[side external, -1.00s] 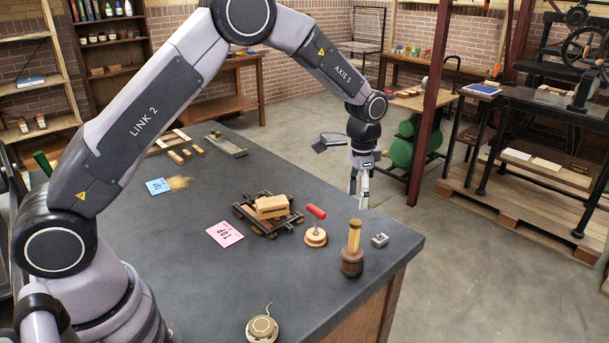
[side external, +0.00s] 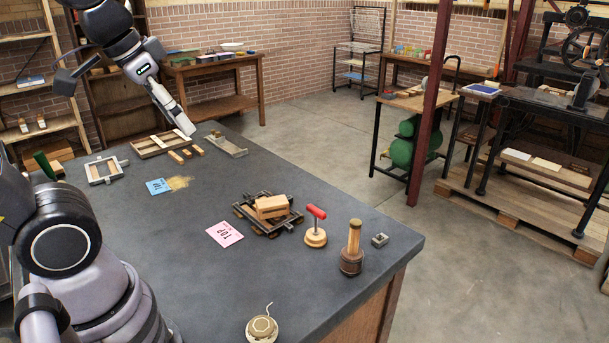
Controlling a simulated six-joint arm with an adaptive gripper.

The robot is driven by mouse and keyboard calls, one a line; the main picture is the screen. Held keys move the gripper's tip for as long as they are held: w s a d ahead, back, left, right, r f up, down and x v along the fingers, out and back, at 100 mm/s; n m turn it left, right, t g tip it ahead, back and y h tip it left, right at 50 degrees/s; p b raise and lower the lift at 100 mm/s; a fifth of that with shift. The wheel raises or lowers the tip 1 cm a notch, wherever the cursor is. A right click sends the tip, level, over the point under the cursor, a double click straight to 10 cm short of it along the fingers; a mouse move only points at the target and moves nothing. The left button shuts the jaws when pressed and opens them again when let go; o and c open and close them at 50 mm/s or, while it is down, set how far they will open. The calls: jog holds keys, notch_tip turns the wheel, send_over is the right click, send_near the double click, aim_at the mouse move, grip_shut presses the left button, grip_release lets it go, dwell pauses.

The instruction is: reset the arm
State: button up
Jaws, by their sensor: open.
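My gripper (side external: 183,127) is at the upper left, raised over the far end of the dark worktop (side external: 330,275). It points down and to the right and appears empty. Its fingertips show close to a wooden tray (side external: 155,143) in the picture; the exact gap between them cannot be told. My arm is folded back toward the left, and part of it is cut off by the frame.
On the worktop are a small wooden press (side external: 268,208), a red-handled tool (side external: 316,228), a wooden-handled stamp (side external: 352,250), a pink card (side external: 224,234), a blue card (side external: 158,187), a grey frame (side external: 105,170) and a round tan object (side external: 262,328).

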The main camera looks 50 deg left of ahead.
jog(key=s, duration=0.1)
jog(key=s+f, duration=0.1)
jog(key=s, duration=0.1)
jog(key=shift+s+a+f+t, duration=0.1)
jog(key=shift+s+a+t, duration=0.1)
jog(key=shift+t, duration=0.1)
